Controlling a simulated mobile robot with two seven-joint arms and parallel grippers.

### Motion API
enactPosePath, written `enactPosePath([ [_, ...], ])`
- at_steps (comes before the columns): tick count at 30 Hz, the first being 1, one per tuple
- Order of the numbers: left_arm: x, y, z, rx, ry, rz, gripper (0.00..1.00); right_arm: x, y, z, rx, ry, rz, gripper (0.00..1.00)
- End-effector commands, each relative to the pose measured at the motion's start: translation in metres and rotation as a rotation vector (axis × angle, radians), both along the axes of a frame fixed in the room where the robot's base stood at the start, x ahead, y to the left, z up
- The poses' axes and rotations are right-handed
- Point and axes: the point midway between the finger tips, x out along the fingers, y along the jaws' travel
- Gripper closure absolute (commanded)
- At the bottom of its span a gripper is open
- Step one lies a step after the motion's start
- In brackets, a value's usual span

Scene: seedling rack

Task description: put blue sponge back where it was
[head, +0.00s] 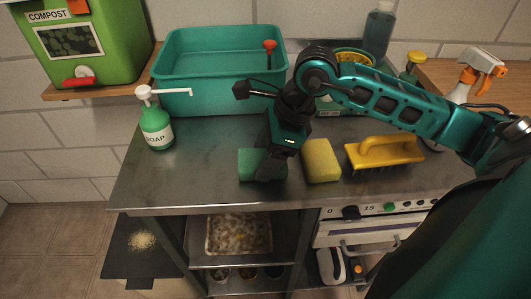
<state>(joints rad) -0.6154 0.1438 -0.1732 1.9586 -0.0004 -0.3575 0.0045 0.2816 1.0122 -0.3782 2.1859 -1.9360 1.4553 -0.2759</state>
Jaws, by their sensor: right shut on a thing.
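A green sponge (248,162) is at the front middle of the steel counter in the head view. My right gripper (268,172) points down over it and is shut on it, hiding its middle. The sponge is at counter level; I cannot tell whether it touches the surface. No clearly blue sponge shows. A yellow sponge (321,161) lies just right of the gripper, apart from it. My left gripper is not in view.
A yellow scrubbing brush (384,152) lies right of the yellow sponge. A teal basin (205,95) stands behind, with a soap bottle (156,132) at its left. The counter (195,175) is bare left of the green sponge. Its front edge is close.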

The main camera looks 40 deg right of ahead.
Motion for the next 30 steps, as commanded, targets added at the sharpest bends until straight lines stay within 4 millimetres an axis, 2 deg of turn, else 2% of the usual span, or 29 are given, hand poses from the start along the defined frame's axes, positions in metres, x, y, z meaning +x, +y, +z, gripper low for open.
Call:
enactPosePath([
  [9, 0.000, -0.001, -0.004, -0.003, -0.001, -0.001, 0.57, 0.000, 0.000, -0.005, 0.000, -0.002, 0.001, 0.56],
  [10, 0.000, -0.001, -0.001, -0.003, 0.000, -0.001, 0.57, 0.000, 0.000, -0.002, 0.000, -0.002, 0.001, 0.29],
  [17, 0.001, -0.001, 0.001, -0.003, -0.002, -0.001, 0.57, 0.000, 0.000, -0.002, 0.000, 0.000, 0.000, 0.07],
  [25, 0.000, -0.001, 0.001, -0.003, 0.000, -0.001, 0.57, 0.000, 0.000, -0.001, 0.000, 0.000, 0.000, 0.07],
  [30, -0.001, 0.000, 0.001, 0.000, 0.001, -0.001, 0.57, -0.001, -0.005, 0.013, -0.003, -0.004, -0.001, 0.07],
])
